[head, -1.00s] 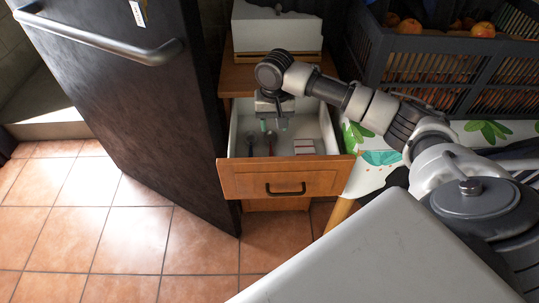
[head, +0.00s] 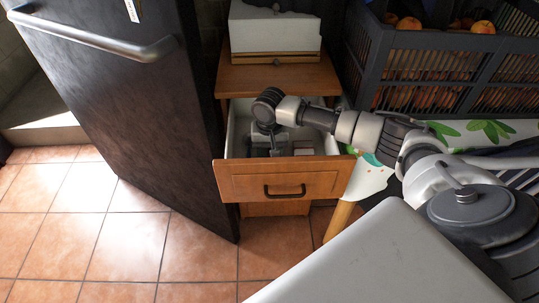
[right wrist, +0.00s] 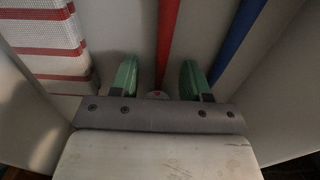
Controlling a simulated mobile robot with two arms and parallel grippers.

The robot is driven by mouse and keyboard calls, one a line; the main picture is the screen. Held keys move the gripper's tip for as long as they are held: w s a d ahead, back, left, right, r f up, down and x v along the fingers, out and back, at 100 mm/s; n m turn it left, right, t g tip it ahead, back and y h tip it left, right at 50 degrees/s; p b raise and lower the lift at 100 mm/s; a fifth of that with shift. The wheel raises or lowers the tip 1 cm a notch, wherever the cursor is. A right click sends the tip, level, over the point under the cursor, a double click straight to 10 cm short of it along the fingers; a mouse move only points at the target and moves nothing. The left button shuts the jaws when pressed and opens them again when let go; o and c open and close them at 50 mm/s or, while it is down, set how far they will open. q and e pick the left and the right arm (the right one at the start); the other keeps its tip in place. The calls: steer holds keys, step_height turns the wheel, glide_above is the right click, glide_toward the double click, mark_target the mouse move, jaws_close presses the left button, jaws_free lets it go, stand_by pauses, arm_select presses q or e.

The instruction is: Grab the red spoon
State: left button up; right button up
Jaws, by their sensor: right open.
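The red spoon shows in the right wrist view as a long red handle (right wrist: 167,40). It runs lengthwise between the two green fingertips of my right gripper (right wrist: 158,78), with a gap on each side. The right gripper is open, down inside the open wooden drawer (head: 240,183). In the head view my wrist hides the fingertips and the spoon. The spoon's bowl is not visible. My left gripper is not in view.
A blue handle (right wrist: 237,45) lies right of the red one. A white box with red stripes (right wrist: 42,35) lies to the left. A dark fridge door (head: 120,100) stands left of the drawer. A black fruit crate (head: 430,75) stands right.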

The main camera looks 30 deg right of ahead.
jaws_close()
steer(key=shift+r, duration=0.15)
